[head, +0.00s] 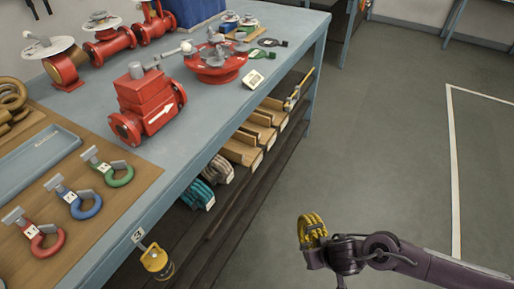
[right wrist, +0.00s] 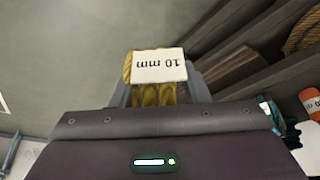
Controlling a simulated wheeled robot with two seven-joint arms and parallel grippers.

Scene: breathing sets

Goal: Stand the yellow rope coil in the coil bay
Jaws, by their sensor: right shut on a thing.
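The yellow rope coil (head: 312,226) is held in my right gripper (head: 318,247), over the floor to the right of the bench. In the right wrist view the coil (right wrist: 153,95) sits between the fingers of my right gripper (right wrist: 158,92), with a white tag reading "10 mm" upside down. The shelf under the bench has wooden bays (head: 240,152); several look empty. A teal coil (head: 198,193) and a grey-pink coil (head: 220,169) stand in the nearer part of the shelf. I cannot tell which bay is the coil bay. My left gripper is not in view.
The blue bench (head: 215,110) stands over the shelf, its edge above the bays. It carries red valves (head: 148,103) and coloured shackles (head: 83,203). A yellow object (head: 156,262) hangs at the bench's near side. The grey floor (head: 385,130) on the right is clear.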

